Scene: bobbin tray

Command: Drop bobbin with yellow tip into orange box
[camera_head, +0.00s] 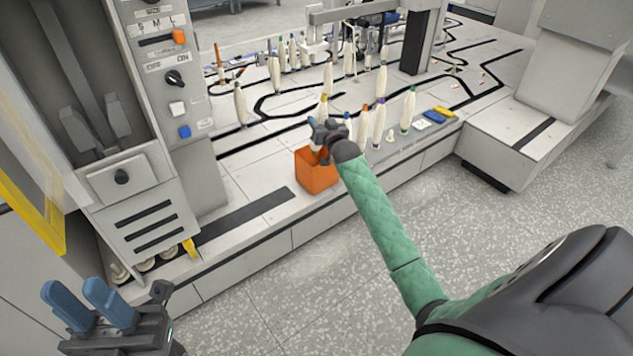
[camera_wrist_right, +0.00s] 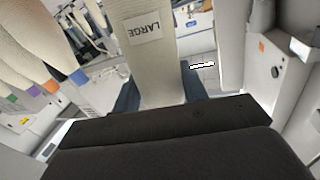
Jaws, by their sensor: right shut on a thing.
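The pale bobbin with the yellow tip (camera_head: 322,108) is upright in my right gripper (camera_head: 324,130), which is shut on it. In the right wrist view the bobbin (camera_wrist_right: 148,65) fills the space between the blue fingers and carries a label reading LARGE. The orange box (camera_head: 317,178) stands on the bench edge just below this gripper. The bobbin's lower part is hidden by the gripper, so I cannot tell whether it reaches inside the box. My left gripper (camera_head: 74,292) is open and empty at the lower left, away from the bench.
Several pale bobbins with coloured tips stand right of the box, including an orange-tipped one (camera_head: 363,127) and a green-tipped one (camera_head: 408,108). A control panel (camera_head: 170,75) with switches rises at the left. The bench strip left of the box is clear.

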